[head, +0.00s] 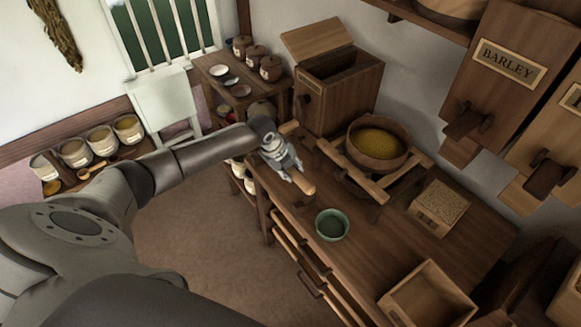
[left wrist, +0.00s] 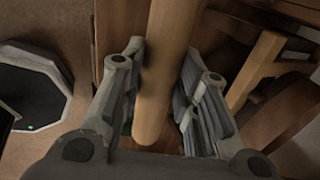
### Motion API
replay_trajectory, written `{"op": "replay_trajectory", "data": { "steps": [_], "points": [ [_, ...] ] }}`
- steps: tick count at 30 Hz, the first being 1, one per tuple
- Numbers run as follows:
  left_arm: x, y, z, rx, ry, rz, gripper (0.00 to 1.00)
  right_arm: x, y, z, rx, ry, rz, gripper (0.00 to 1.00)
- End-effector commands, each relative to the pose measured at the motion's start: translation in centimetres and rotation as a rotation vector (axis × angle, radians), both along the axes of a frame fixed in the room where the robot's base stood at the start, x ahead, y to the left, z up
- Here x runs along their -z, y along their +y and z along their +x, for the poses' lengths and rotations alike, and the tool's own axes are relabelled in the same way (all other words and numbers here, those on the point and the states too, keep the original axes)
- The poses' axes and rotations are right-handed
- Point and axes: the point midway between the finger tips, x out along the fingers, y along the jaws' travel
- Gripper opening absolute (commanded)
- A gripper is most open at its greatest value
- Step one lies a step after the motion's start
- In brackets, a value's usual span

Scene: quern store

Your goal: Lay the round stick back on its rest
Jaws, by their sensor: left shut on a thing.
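The round stick (head: 304,186) is a pale wooden rod. My left gripper (head: 285,168) is shut on it, near the left edge of the wooden workbench (head: 400,258). One end of the stick shows in front of the fingers and the other behind them. In the left wrist view the stick (left wrist: 166,70) runs between the two fingers (left wrist: 160,92). A wooden frame (head: 352,180) with bars stands around a bowl of grain (head: 378,142), to the right of the gripper. I cannot tell which part is the stick's rest. My right gripper is out of view.
A green bowl (head: 331,225) stands on the bench in front of the frame. A lidded wooden box (head: 340,90) stands behind. A small box (head: 438,207) and an open tray (head: 428,295) lie to the right. Bare bench surrounds the green bowl.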

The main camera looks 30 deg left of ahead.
Motion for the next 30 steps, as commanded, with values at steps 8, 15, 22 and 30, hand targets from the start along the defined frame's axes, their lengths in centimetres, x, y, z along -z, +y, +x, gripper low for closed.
{"op": "replay_trajectory", "data": {
  "steps": [8,15,22,30],
  "points": [
    [2.2,-0.1,0.0,0.000,0.000,0.000,0.00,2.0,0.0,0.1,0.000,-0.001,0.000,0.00],
    [4.6,-0.1,0.0,-0.001,0.000,0.000,0.00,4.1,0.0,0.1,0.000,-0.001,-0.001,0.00],
    [6.7,-0.1,0.0,-0.002,-0.001,0.000,0.00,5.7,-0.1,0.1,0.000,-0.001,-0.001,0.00],
    [7.6,-0.1,0.0,-0.001,-0.001,0.000,0.00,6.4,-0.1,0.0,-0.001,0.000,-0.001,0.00]
  ]
}}
